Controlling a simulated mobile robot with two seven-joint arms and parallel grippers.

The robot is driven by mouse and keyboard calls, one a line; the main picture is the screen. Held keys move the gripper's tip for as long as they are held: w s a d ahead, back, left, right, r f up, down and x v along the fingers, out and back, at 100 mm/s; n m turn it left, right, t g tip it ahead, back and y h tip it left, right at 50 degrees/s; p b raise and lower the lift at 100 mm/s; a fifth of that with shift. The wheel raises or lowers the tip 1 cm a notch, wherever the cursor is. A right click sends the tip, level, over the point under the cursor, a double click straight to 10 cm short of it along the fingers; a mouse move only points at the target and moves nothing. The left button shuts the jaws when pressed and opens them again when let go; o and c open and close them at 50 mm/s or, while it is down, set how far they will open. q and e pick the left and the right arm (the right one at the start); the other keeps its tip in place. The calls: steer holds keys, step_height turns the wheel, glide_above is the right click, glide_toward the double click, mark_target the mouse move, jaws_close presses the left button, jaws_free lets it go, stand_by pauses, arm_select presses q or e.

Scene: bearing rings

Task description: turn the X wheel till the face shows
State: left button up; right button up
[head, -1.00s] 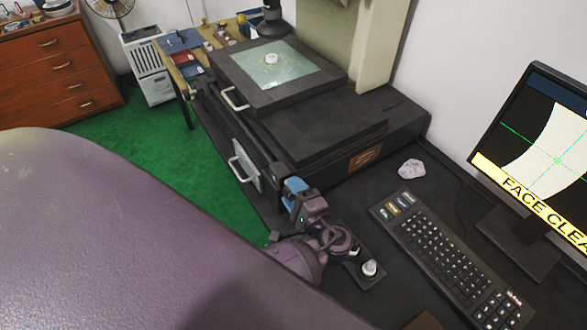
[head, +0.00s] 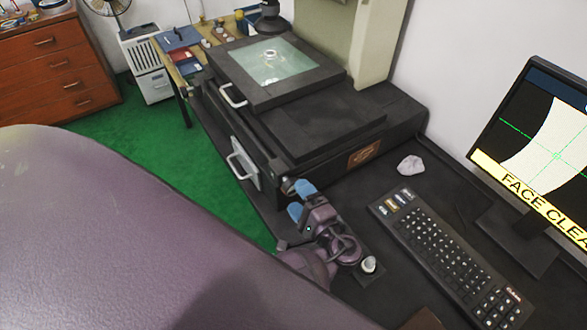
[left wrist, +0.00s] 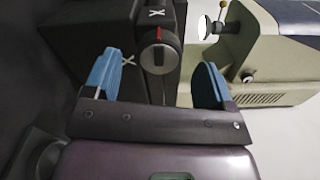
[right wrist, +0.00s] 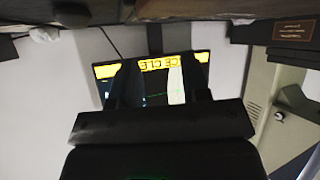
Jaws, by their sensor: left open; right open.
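The X wheel (left wrist: 158,55) is a dark knob with a pale rim and a red mark, below a white X in the left wrist view. My left gripper (left wrist: 155,78) is open, its blue fingertips apart on either side of the wheel in that view and not closed on it. In the head view the left gripper (head: 299,199) is at the front corner of the machine. The monitor (head: 545,140) shows a white curved band, a green crosshair and a yellow "FACE CLEA…" banner, cut off at the edge. My right gripper (right wrist: 162,88) is open and empty, facing the monitor.
A small ring (head: 270,54) lies on the glass stage (head: 285,68). A keyboard (head: 440,245), a crumpled pale cloth (head: 410,165) and a small knob box (head: 369,266) are on the dark bench. Handles (head: 240,165) stick out of the machine's front.

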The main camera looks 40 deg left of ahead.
steer(key=shift+s+d+f+b, duration=0.1)
steer(key=shift+s+f+b, duration=0.1)
steer(key=shift+s+f, duration=0.25)
steer(key=shift+s+f+b, duration=0.15)
steer(key=shift+s+f, duration=0.05)
steer(key=shift+f, duration=0.35)
steer(key=shift+w+r, duration=0.45)
steer(key=shift+w, duration=0.15)
arm_select(q)
steer(key=v, duration=0.7)
steer(key=shift+d, duration=0.2)
steer(key=shift+s, duration=0.1)
arm_select(e)
steer(key=shift+s, duration=0.1)
steer(key=shift+s+f, duration=0.45)
steer(key=shift+s, duration=0.05)
arm_select(q)
steer(key=shift+a, duration=0.1)
arm_select(e)
steer(key=shift+w+r, duration=0.1)
steer(key=shift+w, duration=0.05)
